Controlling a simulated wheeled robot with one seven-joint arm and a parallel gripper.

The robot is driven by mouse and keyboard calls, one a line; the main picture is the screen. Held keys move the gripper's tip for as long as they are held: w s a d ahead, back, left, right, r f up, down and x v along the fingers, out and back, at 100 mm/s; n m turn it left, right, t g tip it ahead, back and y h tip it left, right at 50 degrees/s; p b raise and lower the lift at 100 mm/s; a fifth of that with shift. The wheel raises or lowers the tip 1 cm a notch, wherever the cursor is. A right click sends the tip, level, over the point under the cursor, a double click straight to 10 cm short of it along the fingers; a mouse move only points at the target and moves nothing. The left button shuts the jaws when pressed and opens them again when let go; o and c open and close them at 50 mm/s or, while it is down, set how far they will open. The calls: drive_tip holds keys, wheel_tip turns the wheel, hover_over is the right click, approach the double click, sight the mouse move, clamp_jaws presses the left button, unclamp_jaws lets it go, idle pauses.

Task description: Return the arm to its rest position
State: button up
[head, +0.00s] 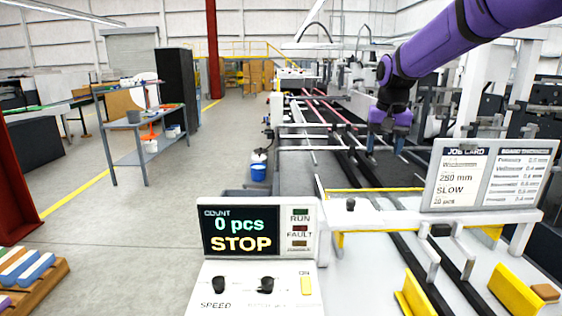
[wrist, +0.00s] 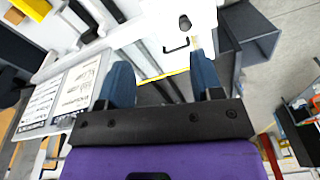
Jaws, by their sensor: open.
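My arm is purple and reaches in from the upper right of the head view. My gripper (head: 385,155) points down over the machine's dark belts, with its two blue fingers apart. In the wrist view my gripper (wrist: 165,82) also shows open, with nothing between the fingers. Below the fingers there lie a white machine panel with a black knob (wrist: 184,22) and a yellow strip.
A control panel (head: 258,228) reads "0 pcs" and "STOP". A job card board (head: 487,175) stands on the white rail at right. Yellow guides (head: 415,295) sit on the near table.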

drive_tip(key=s+d+r+n+t, duration=0.1)
drive_tip(key=s+r, duration=0.2)
drive_tip(key=s, duration=0.7)
drive_tip(key=s+d+r+t, duration=0.1)
drive_tip(key=s+d+r, duration=0.15)
drive_tip(key=s, duration=0.75)
drive_tip(key=s+f+n+t, duration=0.1)
drive_tip(key=s+f, duration=0.1)
drive_tip(key=s, duration=0.6)
drive_tip(key=s+f+t, duration=0.1)
drive_tip(key=s+f, duration=0.1)
drive_tip(key=s, duration=0.6)
drive_tip(key=shift+s+d+f+n, duration=0.2)
drive_tip(key=shift+s+f+n, duration=0.1)
drive_tip(key=shift+s+n, duration=0.1)
